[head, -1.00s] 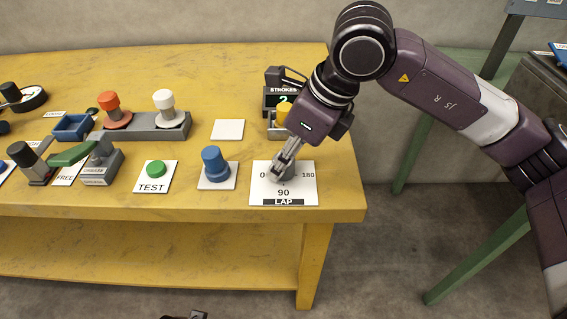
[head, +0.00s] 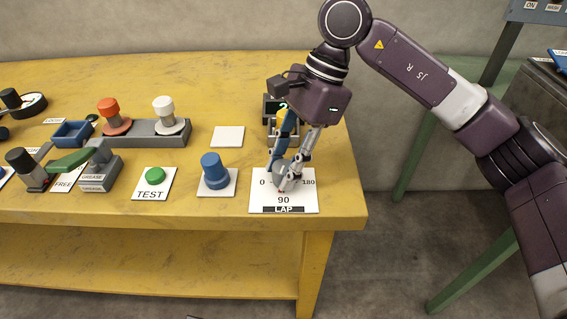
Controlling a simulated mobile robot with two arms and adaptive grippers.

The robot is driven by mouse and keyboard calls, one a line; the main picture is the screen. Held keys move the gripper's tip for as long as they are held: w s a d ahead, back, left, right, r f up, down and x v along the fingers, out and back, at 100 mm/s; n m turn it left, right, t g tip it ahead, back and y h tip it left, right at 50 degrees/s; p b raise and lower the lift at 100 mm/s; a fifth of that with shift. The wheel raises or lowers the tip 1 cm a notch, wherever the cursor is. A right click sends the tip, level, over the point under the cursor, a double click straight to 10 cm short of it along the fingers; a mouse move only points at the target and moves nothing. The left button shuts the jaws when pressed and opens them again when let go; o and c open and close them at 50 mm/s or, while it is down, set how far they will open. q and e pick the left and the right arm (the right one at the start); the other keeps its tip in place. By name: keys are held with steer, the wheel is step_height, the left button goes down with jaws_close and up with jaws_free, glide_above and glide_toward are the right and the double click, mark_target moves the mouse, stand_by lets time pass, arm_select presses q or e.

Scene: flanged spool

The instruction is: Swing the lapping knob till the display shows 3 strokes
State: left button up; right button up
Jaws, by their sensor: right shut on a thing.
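The grey lapping knob (head: 279,174) sits on the white LAP dial plate (head: 305,205) near the table's front right corner. The plate is marked 0, 90 and 180. My right gripper (head: 284,180) reaches down from above, its fingers shut on the knob and hiding part of it. A small red mark shows at the knob's front, on the side of the 90. The strokes display (head: 283,105) stands behind, mostly hidden by my right wrist; a green digit that looks like 2 shows in part. My left gripper is out of view.
A blue knob (head: 213,172) and the green TEST button (head: 155,175) stand left of the dial. A grey block (head: 145,134) with orange and white knobs is behind. A yellow part (head: 284,117) is close behind my gripper. A blank white plate (head: 228,136) lies behind the blue knob.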

steer(key=shift+r+n+g, duration=0.1)
steer(key=shift+n+g, duration=0.2)
steer(key=shift+n, duration=0.6)
steer(key=shift+n+h+p, duration=0.3)
steer(key=shift+n+h, duration=0.2)
steer(key=shift+n, duration=0.5)
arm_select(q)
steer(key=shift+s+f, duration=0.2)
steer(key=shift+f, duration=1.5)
arm_select(e)
steer(key=shift+n+g, duration=0.4)
steer(key=shift+n, duration=0.4)
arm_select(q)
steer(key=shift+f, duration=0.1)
arm_select(e)
steer(key=shift+h, duration=0.3)
steer(key=o, duration=1.2)
steer(key=shift+c, duration=0.2)
steer(key=v, duration=1.2)
steer(key=shift+w+d, duration=0.1)
